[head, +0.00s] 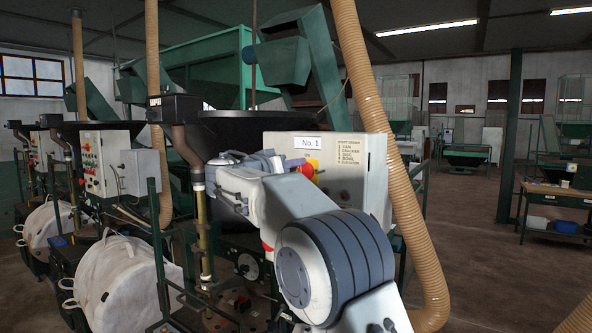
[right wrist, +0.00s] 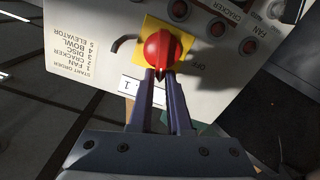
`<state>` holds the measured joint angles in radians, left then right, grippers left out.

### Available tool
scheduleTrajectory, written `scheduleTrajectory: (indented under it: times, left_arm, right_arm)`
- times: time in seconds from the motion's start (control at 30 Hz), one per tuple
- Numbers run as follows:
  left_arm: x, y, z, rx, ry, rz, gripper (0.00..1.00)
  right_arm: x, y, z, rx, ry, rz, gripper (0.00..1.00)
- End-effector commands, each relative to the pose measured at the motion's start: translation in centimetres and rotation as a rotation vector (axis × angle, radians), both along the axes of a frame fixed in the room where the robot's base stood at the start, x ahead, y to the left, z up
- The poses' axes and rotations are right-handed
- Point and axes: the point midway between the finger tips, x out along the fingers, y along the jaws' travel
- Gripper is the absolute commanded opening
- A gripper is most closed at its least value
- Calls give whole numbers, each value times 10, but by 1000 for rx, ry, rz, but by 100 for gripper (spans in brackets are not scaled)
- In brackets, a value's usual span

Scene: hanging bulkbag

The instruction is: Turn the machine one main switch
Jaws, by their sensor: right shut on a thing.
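The machine one control box (head: 350,185) is a pale cabinet with a "No. 1" label (head: 308,143) on its top edge. Its main switch is a red knob (head: 307,170) on a yellow plate (head: 315,161), partly hidden behind my right arm in the head view. In the right wrist view the red knob (right wrist: 164,47) sits on the yellow plate (right wrist: 190,75). My right gripper (right wrist: 161,72) is shut on the lower part of the knob, one finger on each side. Whether the switch is on or off cannot be read. My left gripper is out of view.
Several round buttons (right wrist: 217,28) sit beside the switch, near the right gripper. A bent dark hook-like piece (right wrist: 124,41) lies at the other side of the plate. A ribbed tan hose (head: 400,180) hangs right of the box. Open floor (head: 480,270) lies further right.

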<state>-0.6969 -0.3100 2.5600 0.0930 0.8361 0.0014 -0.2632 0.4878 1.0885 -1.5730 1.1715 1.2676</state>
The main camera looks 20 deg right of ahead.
Motion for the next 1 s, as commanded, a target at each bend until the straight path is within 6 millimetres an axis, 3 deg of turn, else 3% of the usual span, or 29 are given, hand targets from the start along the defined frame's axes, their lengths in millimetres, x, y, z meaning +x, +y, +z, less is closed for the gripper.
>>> scheduleTrajectory:
  times: [0.3,1.0]
  left_arm:
    - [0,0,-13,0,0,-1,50]
    - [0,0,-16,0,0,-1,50]
  right_arm:
    - [6,5,-5,-186,237,1,0]
    - [14,12,-17,-591,754,2,0]
